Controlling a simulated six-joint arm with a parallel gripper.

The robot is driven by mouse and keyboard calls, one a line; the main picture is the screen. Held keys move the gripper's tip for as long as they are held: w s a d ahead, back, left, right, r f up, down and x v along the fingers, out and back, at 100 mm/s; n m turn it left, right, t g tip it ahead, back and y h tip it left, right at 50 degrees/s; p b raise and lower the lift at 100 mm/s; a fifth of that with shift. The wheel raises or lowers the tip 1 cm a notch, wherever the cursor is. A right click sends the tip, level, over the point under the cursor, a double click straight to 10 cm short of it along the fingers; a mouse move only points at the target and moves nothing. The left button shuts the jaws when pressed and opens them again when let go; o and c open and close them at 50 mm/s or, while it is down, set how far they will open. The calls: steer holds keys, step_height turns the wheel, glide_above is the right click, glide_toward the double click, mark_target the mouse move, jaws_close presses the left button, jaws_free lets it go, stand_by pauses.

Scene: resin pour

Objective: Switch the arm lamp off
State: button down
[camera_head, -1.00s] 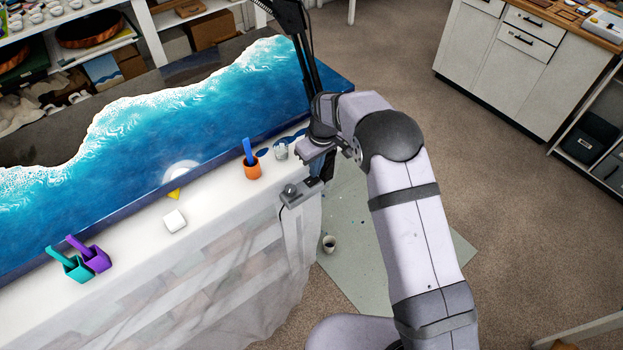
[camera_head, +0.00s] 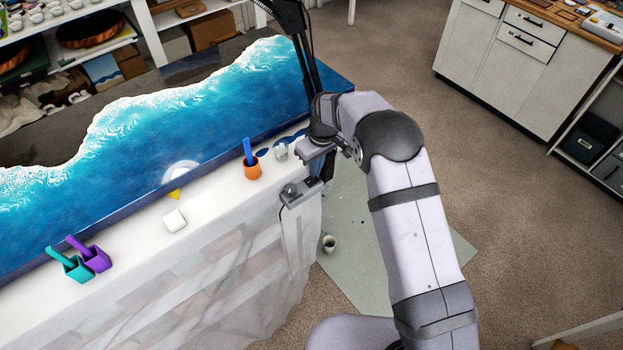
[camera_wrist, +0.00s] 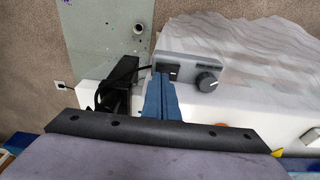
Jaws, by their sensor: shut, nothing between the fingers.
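The arm lamp (camera_head: 300,45) shows as a black jointed arm rising at the table's far right corner; its head is out of view. A grey control box with a dark round knob sits on the table's edge (camera_head: 300,192). In the wrist view the box (camera_wrist: 217,62) shows a small black switch (camera_wrist: 174,72) left of the knob (camera_wrist: 207,82). My gripper (camera_wrist: 162,76) is shut and empty, its blue fingertips at the box's edge beside the switch. I cannot tell whether they touch it. In the head view the fingertips are hidden behind my wrist.
A blue resin slab (camera_head: 200,125) covers much of the table. An orange cup (camera_head: 252,169), a clear cup (camera_head: 281,152), a white block (camera_head: 174,220) and teal (camera_head: 77,268) and purple (camera_head: 97,259) cups stand along the front. A draped sheet (camera_head: 240,270) hangs below.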

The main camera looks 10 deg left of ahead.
steer(key=shift+f+b, duration=0.45)
steer(key=shift+f, duration=0.2)
stand_by(0.5)
steer(key=shift+r, duration=0.15)
step_height(320, 180, up, 7)
steer(key=p, duration=0.4)
stand_by(0.5)
stand_by(0.4)
